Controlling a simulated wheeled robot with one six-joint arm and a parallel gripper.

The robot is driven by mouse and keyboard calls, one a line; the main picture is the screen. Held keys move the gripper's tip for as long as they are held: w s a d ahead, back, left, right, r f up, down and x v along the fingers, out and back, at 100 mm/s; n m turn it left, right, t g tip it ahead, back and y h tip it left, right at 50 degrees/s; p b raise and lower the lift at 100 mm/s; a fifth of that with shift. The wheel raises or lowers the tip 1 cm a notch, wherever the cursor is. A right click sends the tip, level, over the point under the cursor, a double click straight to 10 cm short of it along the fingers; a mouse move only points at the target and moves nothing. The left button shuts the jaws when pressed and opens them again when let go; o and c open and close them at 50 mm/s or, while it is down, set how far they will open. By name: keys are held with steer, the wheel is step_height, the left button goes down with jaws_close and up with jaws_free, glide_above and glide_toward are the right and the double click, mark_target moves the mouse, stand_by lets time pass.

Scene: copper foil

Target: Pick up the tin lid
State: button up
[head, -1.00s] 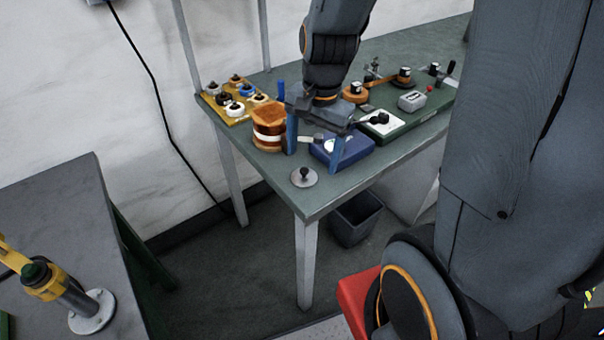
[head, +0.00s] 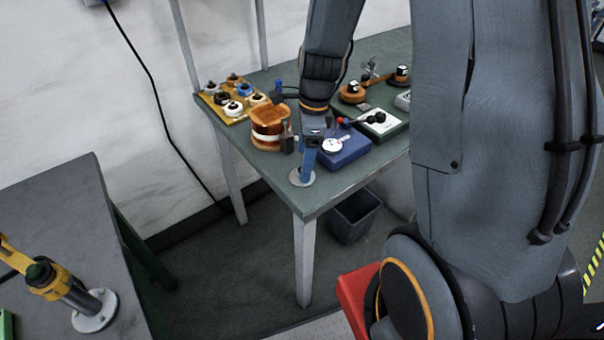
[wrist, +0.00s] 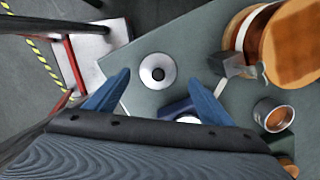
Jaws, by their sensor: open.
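The tin lid (wrist: 157,71) is a pale round disc with a dark knob at its centre. It lies flat on the green table (wrist: 180,32) near the table's front corner. In the head view the tin lid (head: 302,179) is partly hidden behind a blue finger. My gripper (wrist: 162,85) is open and empty, with its two blue fingers on either side of the lid's line in the wrist view. In the head view my gripper (head: 305,162) is over the lid's corner of the table; its height above the lid is hard to tell.
A large copper-coloured spool (head: 268,128) stands behind the lid. A blue box (head: 345,152) with a dial is to its right. A rack of several knobs (head: 236,92) is at the back left. A dark bin (head: 354,215) stands below the table.

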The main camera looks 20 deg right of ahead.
steer(key=shift+s+a+f, duration=0.1)
steer(key=shift+a+f, duration=0.05)
steer(key=shift+f, duration=1.6)
steer(key=c, duration=1.1)
